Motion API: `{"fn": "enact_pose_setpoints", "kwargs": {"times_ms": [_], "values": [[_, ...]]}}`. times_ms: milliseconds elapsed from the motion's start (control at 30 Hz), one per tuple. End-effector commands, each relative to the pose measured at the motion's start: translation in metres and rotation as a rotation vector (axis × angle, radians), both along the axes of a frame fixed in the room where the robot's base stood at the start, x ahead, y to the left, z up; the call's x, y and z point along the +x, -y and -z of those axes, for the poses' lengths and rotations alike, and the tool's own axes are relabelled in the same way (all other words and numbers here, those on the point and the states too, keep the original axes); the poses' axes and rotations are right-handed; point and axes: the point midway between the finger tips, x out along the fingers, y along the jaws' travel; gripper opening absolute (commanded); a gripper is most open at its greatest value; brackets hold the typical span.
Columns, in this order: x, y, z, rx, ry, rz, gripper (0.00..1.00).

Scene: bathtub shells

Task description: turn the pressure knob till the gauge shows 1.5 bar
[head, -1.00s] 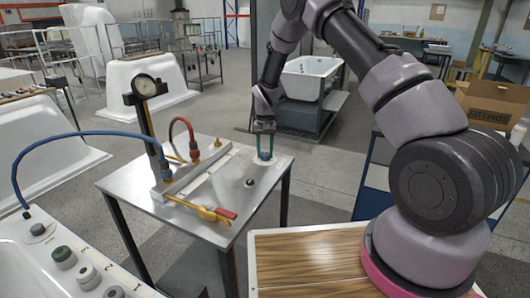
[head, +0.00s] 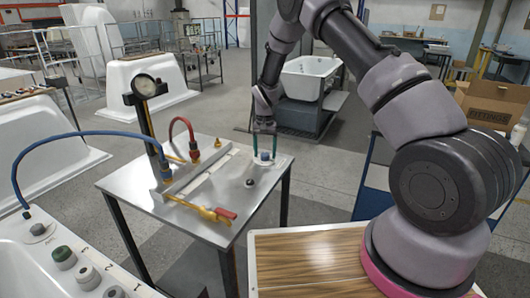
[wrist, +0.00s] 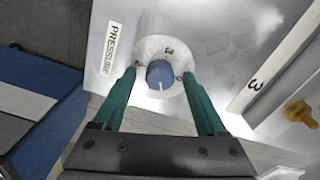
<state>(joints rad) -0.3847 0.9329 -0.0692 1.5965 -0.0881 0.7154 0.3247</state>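The pressure knob (wrist: 160,73) is blue with a white line, which points towards the lower edge of the wrist view. It sits on a pale round plate (wrist: 150,48) beside a PRESSURE label (wrist: 111,48). In the head view the knob (head: 265,155) is at the metal table's right back corner. My gripper (wrist: 159,76) is open, its green fingers either side of the knob with gaps showing. It also shows above the knob in the head view (head: 264,152). The gauge (head: 144,85) stands on a dark post; its reading is too small to tell.
The metal table (head: 215,180) carries a red hose (head: 180,122), brass pipework with a red-handled valve (head: 222,213), and a small dark ball-topped part (head: 250,182). A blue hose (head: 75,135) arches at the left. A cardboard box (head: 490,105) stands at the right.

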Motion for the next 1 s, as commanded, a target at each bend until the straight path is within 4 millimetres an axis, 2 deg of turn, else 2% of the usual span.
{"fn": "enact_pose_setpoints", "kwargs": {"times_ms": [233, 367, 800, 1000], "values": [[0.000, 0.000, -0.001, 0.000, 0.001, 0.000, 0.74], [0.001, 0.000, -0.010, 0.000, 0.002, 0.000, 0.74], [0.001, 0.000, -0.091, 0.000, 0.002, 0.000, 0.74], [0.000, 0.000, -0.107, 0.000, 0.001, -0.001, 0.74]]}}
